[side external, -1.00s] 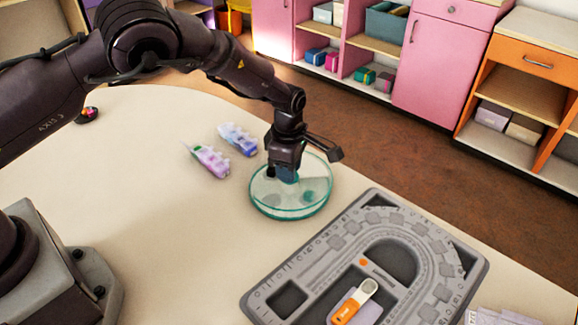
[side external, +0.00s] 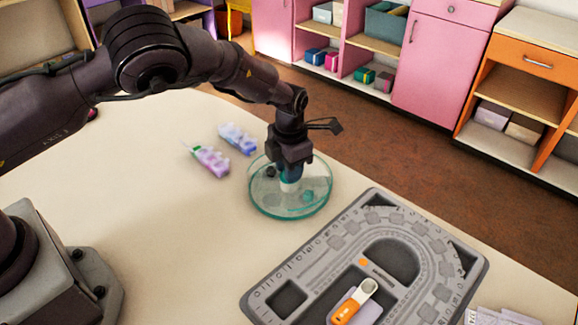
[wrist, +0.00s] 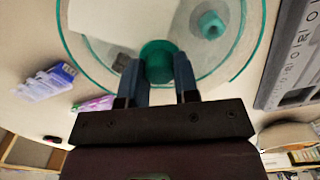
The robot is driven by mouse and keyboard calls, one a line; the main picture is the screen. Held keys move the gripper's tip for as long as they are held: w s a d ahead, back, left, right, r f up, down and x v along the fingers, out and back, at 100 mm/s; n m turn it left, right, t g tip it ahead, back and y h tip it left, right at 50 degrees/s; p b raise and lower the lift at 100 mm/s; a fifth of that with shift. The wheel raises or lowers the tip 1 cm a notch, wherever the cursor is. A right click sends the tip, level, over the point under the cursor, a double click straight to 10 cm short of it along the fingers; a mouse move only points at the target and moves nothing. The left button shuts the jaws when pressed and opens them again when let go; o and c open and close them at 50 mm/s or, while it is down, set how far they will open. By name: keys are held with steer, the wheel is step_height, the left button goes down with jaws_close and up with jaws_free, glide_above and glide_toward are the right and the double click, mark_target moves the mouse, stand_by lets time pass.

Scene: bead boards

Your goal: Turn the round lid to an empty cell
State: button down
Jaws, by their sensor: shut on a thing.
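The round lid (side external: 319,178) is clear with a teal rim and covers a shallow round case on the table. In the wrist view the lid (wrist: 84,51) fills the upper part, and a pale wedge shows at its upper left. My gripper (side external: 289,178) is above the middle of the lid, pointing down. In the wrist view my gripper (wrist: 158,72) is shut on the teal knob (wrist: 157,58) at the lid's centre. A small teal piece (wrist: 208,25) and grey bits show through the lid. The cells near the knob are partly hidden by my gripper.
A grey bead board (side external: 435,290) lies to the right, with an orange-handled tool (side external: 352,304) on it. Two small containers, one lilac (side external: 211,160) and one blue (side external: 237,138), lie behind and left of the case. Table front left is clear.

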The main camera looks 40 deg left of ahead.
steer(key=shift+a+n, duration=0.1)
steer(key=shift+n, duration=0.7)
steer(key=c, duration=0.8)
jaws_free()
steer(key=shift+c, duration=0.2)
step_height(320, 180, up, 13)
steer(key=shift+d, duration=0.2)
